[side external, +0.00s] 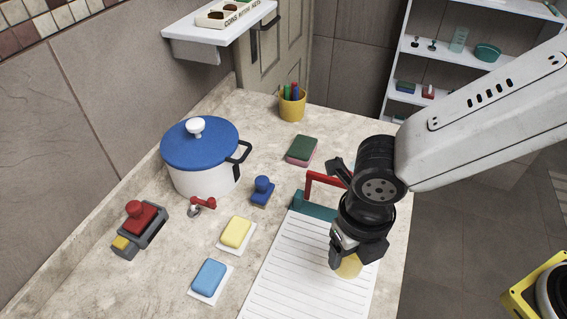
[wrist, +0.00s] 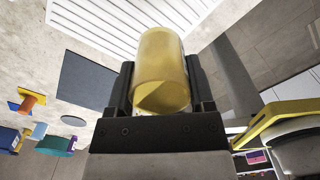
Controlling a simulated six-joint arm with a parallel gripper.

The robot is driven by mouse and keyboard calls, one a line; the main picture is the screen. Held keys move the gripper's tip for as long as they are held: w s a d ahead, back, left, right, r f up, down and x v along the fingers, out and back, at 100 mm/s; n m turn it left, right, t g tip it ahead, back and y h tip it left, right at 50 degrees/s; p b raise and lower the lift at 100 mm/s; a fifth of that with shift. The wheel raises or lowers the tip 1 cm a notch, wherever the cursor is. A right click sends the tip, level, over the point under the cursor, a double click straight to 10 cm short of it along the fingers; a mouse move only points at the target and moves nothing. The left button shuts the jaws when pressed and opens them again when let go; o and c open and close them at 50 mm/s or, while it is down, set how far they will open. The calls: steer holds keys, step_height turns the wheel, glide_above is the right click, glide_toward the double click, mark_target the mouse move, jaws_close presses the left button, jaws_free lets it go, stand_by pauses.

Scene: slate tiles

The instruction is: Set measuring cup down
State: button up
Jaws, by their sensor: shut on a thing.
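The measuring cup, a small yellow see-through cup (side external: 348,267), is below my gripper (side external: 352,253) in the side external view. My gripper is shut on it, and the fingers hide its upper part. In the wrist view the cup (wrist: 161,62) sits between the two dark fingers (wrist: 160,88). In the side external view it appears over the right part of a white lined sheet (side external: 283,274). I cannot tell whether the cup touches the sheet or hangs above it.
A red handle (side external: 322,179) rises behind the sheet. The counter's right edge is close to my gripper.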

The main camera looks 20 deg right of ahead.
steer(key=shift+w+a+f, duration=0.4)
steer(key=shift+w+f, duration=0.1)
steer(key=shift+f, duration=0.3)
steer(key=shift+w+a+f, duration=0.4)
steer(key=shift+w+f, duration=0.1)
steer(key=shift+f, duration=0.25)
steer(key=shift+w+a+f, duration=0.4)
steer(key=shift+w+f, duration=0.1)
steer(key=shift+f, duration=0.3)
steer(key=shift+w+a+f, duration=0.1)
steer(key=shift+f, duration=0.1)
steer(key=shift+w+a+f, duration=0.1)
steer(key=shift+f, duration=1.55)
steer(key=o, duration=1.2)
steer(key=shift+f, duration=0.15)
